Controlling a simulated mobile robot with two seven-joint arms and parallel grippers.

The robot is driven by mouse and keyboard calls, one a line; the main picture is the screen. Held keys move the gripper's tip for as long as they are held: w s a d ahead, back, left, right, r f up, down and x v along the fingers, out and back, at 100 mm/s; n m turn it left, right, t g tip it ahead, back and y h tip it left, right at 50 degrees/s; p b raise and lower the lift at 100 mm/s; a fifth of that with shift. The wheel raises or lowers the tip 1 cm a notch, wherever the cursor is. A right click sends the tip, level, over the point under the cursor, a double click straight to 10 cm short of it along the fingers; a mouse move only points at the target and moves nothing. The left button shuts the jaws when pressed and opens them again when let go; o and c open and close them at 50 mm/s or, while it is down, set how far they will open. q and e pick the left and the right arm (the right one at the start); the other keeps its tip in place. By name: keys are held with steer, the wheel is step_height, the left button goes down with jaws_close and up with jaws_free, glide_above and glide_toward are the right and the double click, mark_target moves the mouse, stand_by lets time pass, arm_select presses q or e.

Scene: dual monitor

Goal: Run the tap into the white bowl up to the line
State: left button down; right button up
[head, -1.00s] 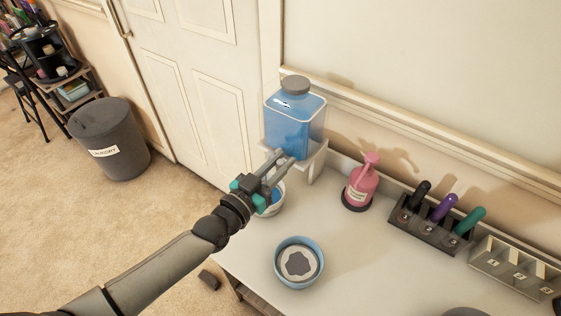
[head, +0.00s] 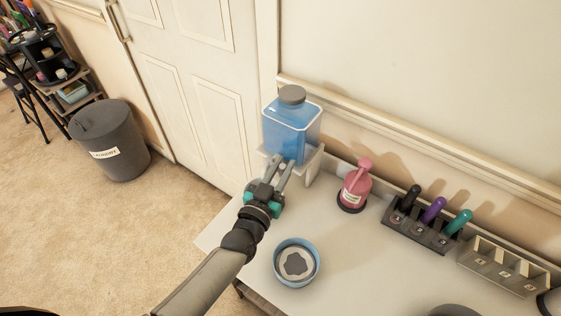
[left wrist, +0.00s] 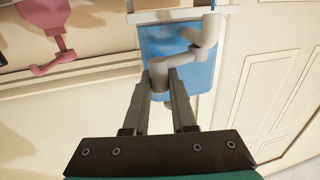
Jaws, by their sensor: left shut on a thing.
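A clear dispenser (head: 292,128) holding blue liquid, with a grey cap, stands on a small white stand (head: 312,163) at the table's back corner. My left gripper (head: 284,166) reaches to its lower front. In the left wrist view, the fingers (left wrist: 161,78) are shut on the grey tap (left wrist: 200,50), in front of the blue tank (left wrist: 165,88). The white bowl does not show clearly now; my gripper covers the space under the tap. The water level and line cannot be seen. My right gripper is not in view.
A blue-rimmed bowl (head: 312,278) with a grey patch inside sits nearer on the white table. A pink pump bottle (head: 354,188), a rack (head: 420,226) of coloured handles and a numbered holder (head: 503,268) line the wall. A laundry bin (head: 108,140) stands on the floor.

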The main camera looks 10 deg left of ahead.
arm_select(q)
steer(key=shift+w+d+r+n+y+p, duration=0.1)
steer(key=shift+w+n+y+p, duration=0.2)
steer(key=shift+n+y, duration=0.35)
steer(key=shift+w+d+r+n+y+p, duration=0.15)
steer(key=shift+n+y+p, duration=0.2)
steer(key=shift+y, duration=0.6)
steer(key=shift+f, duration=0.15)
steer(key=c, duration=0.7)
jaws_free()
steer(key=shift+s, duration=0.1)
steer(key=shift+c, duration=0.2)
steer(key=shift+f, duration=0.1)
steer(key=s, duration=1.5)
steer(key=shift+a+p, duration=0.25)
steer(key=shift+p, duration=0.2)
steer(key=shift+s, duration=0.1)
